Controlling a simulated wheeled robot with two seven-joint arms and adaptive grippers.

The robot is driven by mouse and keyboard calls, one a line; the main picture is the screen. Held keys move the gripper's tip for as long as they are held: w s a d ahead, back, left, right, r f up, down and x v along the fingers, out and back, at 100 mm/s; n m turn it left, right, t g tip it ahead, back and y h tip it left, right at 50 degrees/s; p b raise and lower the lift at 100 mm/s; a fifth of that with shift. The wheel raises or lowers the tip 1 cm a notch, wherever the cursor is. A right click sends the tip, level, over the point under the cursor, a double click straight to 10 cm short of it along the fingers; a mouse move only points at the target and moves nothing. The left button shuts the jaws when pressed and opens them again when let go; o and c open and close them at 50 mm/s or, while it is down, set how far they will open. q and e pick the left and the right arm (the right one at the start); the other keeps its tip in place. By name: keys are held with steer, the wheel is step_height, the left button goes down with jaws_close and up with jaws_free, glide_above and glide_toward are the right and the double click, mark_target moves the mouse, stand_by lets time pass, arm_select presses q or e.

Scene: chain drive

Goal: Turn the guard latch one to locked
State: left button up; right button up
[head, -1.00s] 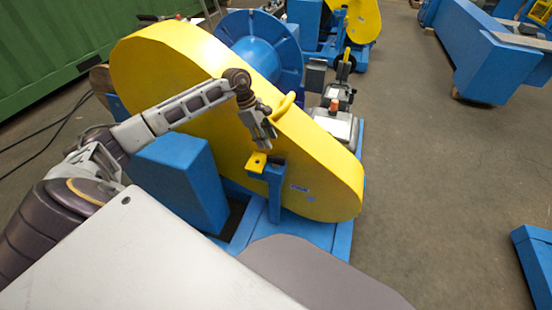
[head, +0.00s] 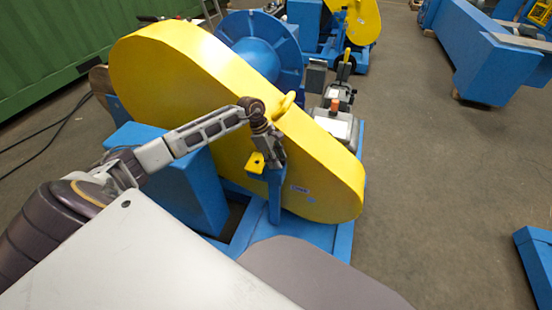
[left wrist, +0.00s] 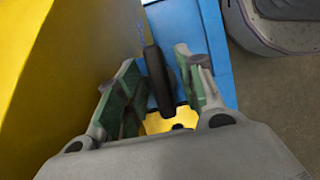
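The guard latch shows in the left wrist view as a black lever (left wrist: 158,80) above a yellow plate (left wrist: 168,121). In the head view the yellow plate (head: 255,162) sits on top of a blue post (head: 275,198) in front of the yellow guard (head: 180,72). My left gripper (head: 273,160) points down at the post top and hides the lever in the head view. In the left wrist view the fingers of my left gripper (left wrist: 160,78) are apart, one on each side of the lever. Contact with the lever cannot be told. My right gripper is not in view.
A blue box (head: 185,180) stands beside the guard, under my left arm. A blue spool (head: 255,45) and a small machine with a lever (head: 337,110) lie behind the guard.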

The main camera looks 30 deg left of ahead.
arm_select(q)
jaws_close()
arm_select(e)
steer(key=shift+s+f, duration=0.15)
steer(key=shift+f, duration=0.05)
